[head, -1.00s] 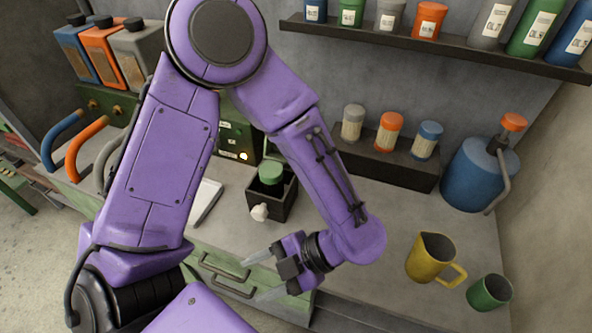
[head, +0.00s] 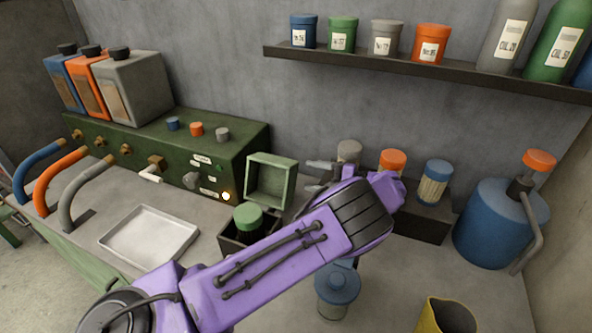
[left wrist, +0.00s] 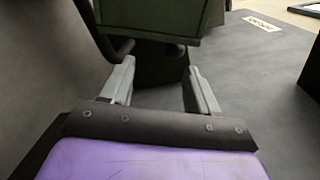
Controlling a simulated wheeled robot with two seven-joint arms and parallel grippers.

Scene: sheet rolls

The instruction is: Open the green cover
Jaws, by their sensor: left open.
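A green, hollow, box-shaped cover (head: 289,196) is at the right end of the dark green machine (head: 230,155) in the head view. Its recessed face shows, and I cannot tell for sure whether it is swung out. My left gripper (head: 316,176) is open just right of the cover, its fingers pointing left towards it. In the left wrist view, the open fingers (left wrist: 161,68) show with nothing visibly held. A green block (left wrist: 155,18), seemingly the cover, is at the top beyond them. I cannot tell whether they touch. My right gripper is not in view.
A green-capped container (head: 248,215) stands in a dark holder left of my arm. A blue-lidded jar (head: 338,287) stands in front of my forearm. A dark rack (head: 425,225) with several capped jars is behind the wrist. A shallow tray (head: 150,238) lies left.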

